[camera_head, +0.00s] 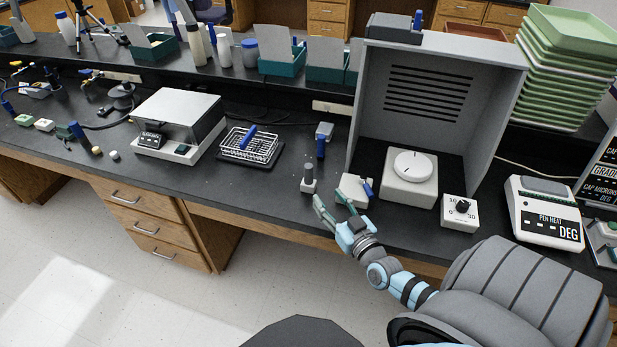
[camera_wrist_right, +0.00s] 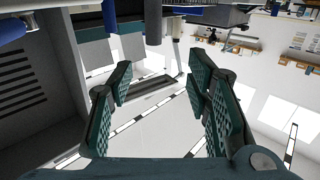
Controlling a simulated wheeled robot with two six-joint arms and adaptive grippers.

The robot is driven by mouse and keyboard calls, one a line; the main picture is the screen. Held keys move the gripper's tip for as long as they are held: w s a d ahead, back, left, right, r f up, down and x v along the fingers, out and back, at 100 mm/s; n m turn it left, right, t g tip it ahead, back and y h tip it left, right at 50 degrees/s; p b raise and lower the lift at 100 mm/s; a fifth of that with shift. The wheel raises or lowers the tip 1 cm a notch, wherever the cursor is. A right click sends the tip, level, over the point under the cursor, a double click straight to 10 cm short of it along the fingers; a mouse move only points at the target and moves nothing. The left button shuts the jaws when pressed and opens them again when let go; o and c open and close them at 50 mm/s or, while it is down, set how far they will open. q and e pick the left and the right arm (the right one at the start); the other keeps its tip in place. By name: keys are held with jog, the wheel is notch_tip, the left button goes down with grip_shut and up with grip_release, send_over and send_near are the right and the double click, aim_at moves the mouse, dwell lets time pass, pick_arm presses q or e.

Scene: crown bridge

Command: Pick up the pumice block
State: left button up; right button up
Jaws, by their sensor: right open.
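I cannot make out for certain which thing is the pumice block. A small off-white block (camera_head: 355,190) with a blue part beside it sits on the black bench top near the front opening of the grey hood. My right gripper (camera_head: 328,199) is just in front of this block, at the front edge of the bench, its fingers apart and pointing away from me. My left gripper is not in view.
A small grey-topped post (camera_head: 308,180) stands just beyond my fingertips. The grey hood (camera_head: 480,115) holds a white dial unit (camera_head: 410,178). The bench front left of my gripper is mostly clear.

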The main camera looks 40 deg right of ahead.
aim_at(311, 169)
jog(key=w+b, duration=0.1)
jog(key=w, duration=0.1)
jog(key=w+d+b, duration=0.1)
jog(key=w, duration=0.5)
jog(key=shift+w+d+b, duration=0.2)
jog(key=shift+d+b, duration=0.15)
jog(key=shift+b, duration=0.05)
jog(key=w+b, duration=0.1)
jog(key=w+d+b, duration=0.1)
jog(key=w, duration=0.1)
jog(key=w+b, duration=0.1)
jog(key=w, duration=0.1)
jog(key=shift+d, duration=0.35)
jog(key=shift+w, duration=0.15)
jog(key=shift+r, duration=0.1)
jog(key=shift+c, duration=0.6)
jog(key=shift+r, duration=0.1)
grip_shut()
